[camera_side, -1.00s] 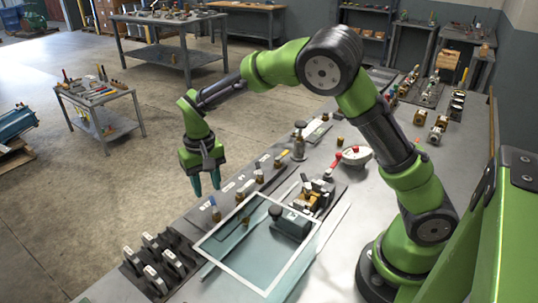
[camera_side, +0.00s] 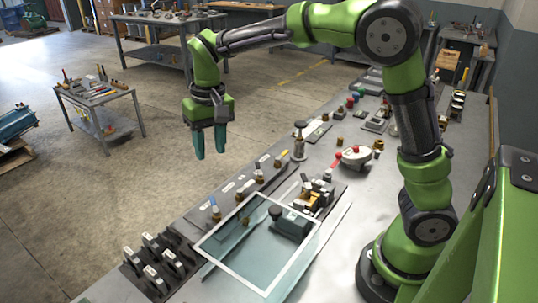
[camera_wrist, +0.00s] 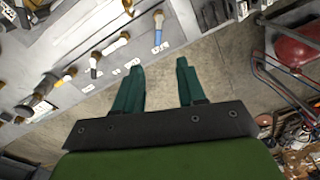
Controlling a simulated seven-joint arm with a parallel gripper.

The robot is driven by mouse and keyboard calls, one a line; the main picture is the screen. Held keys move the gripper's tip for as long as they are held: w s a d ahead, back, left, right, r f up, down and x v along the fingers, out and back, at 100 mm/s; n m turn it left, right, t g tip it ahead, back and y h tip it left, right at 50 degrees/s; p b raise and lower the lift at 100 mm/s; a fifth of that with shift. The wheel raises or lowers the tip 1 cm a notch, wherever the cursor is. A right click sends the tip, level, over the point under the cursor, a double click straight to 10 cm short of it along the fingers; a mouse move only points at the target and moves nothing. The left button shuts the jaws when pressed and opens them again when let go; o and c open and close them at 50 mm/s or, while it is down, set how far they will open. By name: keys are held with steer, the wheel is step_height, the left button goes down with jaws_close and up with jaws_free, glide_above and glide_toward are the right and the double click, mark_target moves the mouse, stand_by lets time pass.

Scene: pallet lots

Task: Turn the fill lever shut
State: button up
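A row of small brass valves with coloured levers stands on a labelled strip (camera_side: 238,189) along the bench's near-left edge. A blue lever (camera_side: 213,203) is at its left end; it also shows in the wrist view (camera_wrist: 158,26). A white lever (camera_side: 240,196), a dark lever (camera_side: 259,173) and a yellow-orange lever (camera_side: 280,159) follow. The labels are too small to read, so I cannot tell which lever is fill. My gripper (camera_side: 209,155) is in the air above and beyond the strip, fingers pointing down. Its fingers (camera_wrist: 160,68) are apart with nothing between them.
A clear framed panel (camera_side: 262,290) lies in front of the strip, near a grey block with a black knob (camera_side: 291,222). Dark clamps (camera_side: 152,271) stand at the left. Open floor lies left of the bench.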

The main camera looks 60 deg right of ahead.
steer(key=s+d+r+t, duration=0.1)
steer(key=s+t, duration=0.1)
steer(key=s, duration=0.4)
steer(key=s+d+r+t+y, duration=0.1)
steer(key=s+d+t, duration=0.1)
steer(key=s, duration=0.5)
steer(key=s+d+r+t, duration=0.1)
steer(key=s+r+t, duration=0.1)
steer(key=s, duration=0.4)
steer(key=shift+s+d+t, duration=0.25)
steer(key=shift+s+t, duration=0.05)
steer(key=shift+s, duration=0.1)
steer(key=m+g+h, duration=0.2)
steer(key=m+g, duration=0.1)
steer(key=g, duration=0.4)
glide_above(213, 200)
steer(key=shift+f, duration=1.75)
step_height(213, 200, down, 16)
steer(key=shift+r, duration=0.1)
